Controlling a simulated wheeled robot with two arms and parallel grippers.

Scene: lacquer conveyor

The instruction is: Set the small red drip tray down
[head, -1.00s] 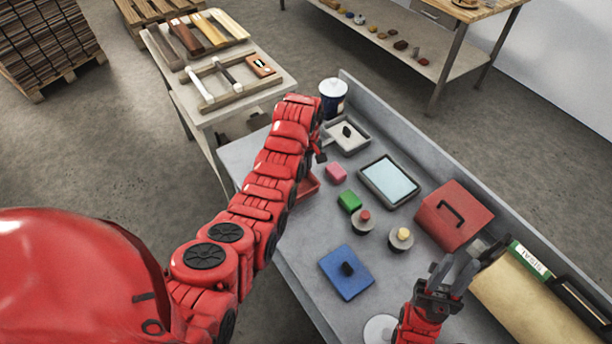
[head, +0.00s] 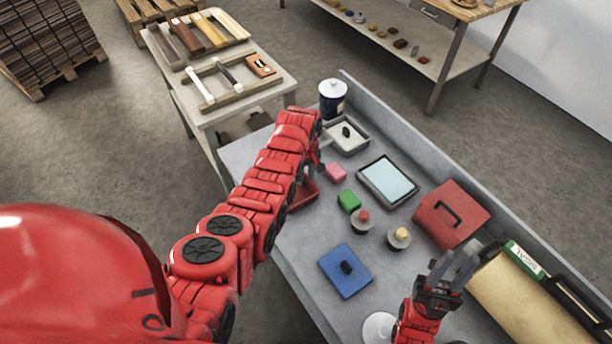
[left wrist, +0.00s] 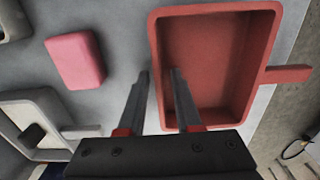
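The small red drip tray (head: 303,195) lies on the grey worktop, partly hidden by my left arm in the head view. In the left wrist view the tray (left wrist: 215,112) is at the right, open side up, with a short red handle (left wrist: 287,74) on its far right side. My left gripper (left wrist: 159,72) is open. Its two fingers are apart, one on each side of the tray's left wall in the picture; contact cannot be told. My left gripper (head: 320,165) is mostly hidden in the head view. My right gripper (head: 460,258) is empty over the worktop's right part.
Near the tray are a pink block (head: 336,173), a green block (head: 348,201), a grey tray (head: 357,147) and a white-lidded pot (head: 332,98). A blue lidded plate (head: 345,271), knobbed pieces (head: 398,238), a screen (head: 388,181) and a red box (head: 451,214) stand further right.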

